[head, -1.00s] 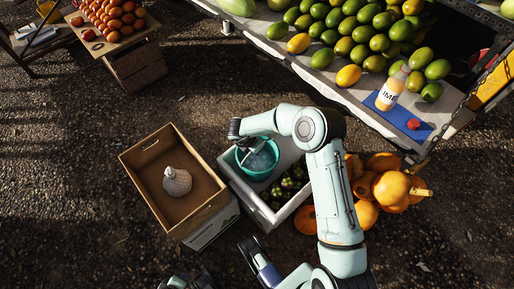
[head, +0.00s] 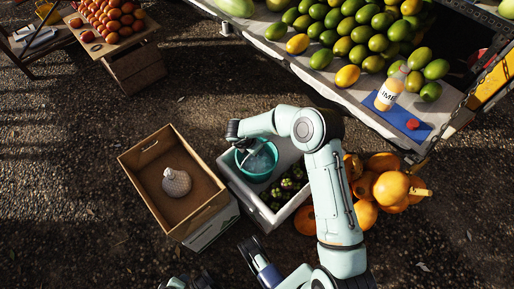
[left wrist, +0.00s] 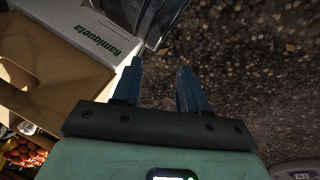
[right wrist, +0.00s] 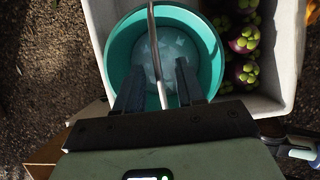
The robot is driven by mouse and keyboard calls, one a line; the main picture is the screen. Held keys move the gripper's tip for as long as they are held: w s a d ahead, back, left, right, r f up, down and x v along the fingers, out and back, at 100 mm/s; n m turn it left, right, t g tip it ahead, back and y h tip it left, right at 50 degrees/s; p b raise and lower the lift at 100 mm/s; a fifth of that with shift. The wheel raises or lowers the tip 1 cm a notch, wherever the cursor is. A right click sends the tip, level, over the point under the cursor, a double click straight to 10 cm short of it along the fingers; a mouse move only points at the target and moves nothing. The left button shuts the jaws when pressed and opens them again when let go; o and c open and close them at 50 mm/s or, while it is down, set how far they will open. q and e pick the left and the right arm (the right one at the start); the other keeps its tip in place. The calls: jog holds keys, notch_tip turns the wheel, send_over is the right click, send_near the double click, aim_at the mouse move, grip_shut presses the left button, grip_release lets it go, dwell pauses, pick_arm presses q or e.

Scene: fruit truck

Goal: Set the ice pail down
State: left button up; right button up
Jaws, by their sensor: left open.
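The ice pail is a teal round bucket (head: 262,176) with ice in it. It stands upright in the left part of a white crate (head: 232,183), beside dark mangosteens. In the right wrist view the pail (right wrist: 213,60) lies just beyond my right gripper (right wrist: 158,75). Its fingers are apart, with the thin pail handle (right wrist: 152,35) passing between them, and I see a gap on each side of it. In the head view my right wrist hangs over the pail and hides its back rim. My left gripper (left wrist: 158,66) is open and empty, low near the boxes.
A cardboard box (head: 140,160) with a pale, bumpy rounded object (head: 176,182) stands left of the crate. Orange pumpkins (head: 390,187) lie right of it. The fruit stall (head: 345,95) is behind, with a bottle (head: 391,91). Bare ground lies at left.

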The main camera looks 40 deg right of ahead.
pick_arm(q)
jog(key=shift+g+h, duration=0.4)
jog(key=shift+g, duration=0.3)
jog(key=s+r+p, duration=0.1)
jog(key=s+d+r, duration=0.1)
jog(key=s, duration=0.1)
jog(key=s+d+r+p, duration=0.1)
jog(key=shift+s+d+p, duration=0.1)
jog(key=shift+s+p, duration=0.15)
jog(key=shift+p, duration=0.05)
pick_arm(e)
jog(key=v, duration=1.1)
jog(key=shift+s, duration=0.1)
